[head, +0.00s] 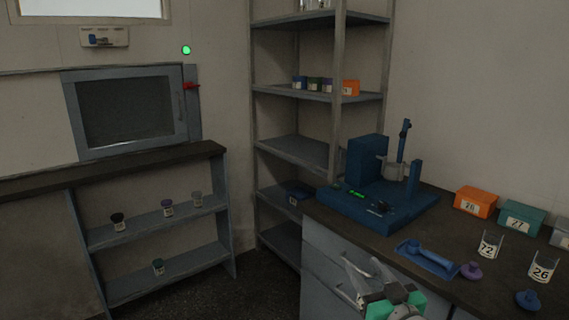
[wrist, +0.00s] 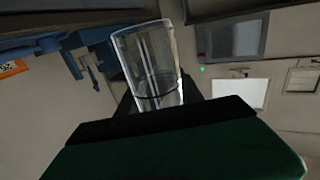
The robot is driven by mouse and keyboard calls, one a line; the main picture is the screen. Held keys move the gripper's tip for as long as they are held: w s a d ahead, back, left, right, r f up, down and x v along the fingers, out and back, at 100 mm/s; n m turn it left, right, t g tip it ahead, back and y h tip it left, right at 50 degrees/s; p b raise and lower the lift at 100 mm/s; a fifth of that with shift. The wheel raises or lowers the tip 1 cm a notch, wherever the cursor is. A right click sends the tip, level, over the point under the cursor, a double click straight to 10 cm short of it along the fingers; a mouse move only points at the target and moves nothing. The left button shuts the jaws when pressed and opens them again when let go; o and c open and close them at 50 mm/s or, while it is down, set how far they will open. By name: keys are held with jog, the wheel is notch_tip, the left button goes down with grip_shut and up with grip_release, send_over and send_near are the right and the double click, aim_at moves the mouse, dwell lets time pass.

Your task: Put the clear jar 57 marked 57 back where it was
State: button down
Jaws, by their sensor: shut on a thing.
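A clear jar (wrist: 146,62) stands between the two fingers of my gripper (wrist: 158,98) in the wrist view, and the gripper is shut on it. No number on it can be read, so I cannot tell that it is 57. In the head view my gripper (head: 374,293) is low in the picture, in front of the drawers, with the clear jar (head: 360,274) faintly visible at its fingers. Two other clear jars, one marked 72 (head: 489,248) and one marked 26 (head: 542,267), stand on the dark bench at right.
A blue sieve shaker (head: 372,205) fills the bench's back left. Orange (head: 475,202) and teal (head: 521,219) numbered boxes line the back. A blue tray (head: 425,258) lies near the front edge. A metal rack (head: 294,150) and a low shelf (head: 160,225) with small jars stand left.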

notch_tip(320, 180, up, 6)
jog(key=w+a+p, duration=0.2)
jog(key=w+p, duration=0.1)
jog(key=p, duration=1.5)
jog(key=shift+n+y, duration=0.3)
jog(key=shift+y, duration=0.1)
jog(key=shift+a+f, duration=0.1)
jog(key=shift+f, duration=0.2)
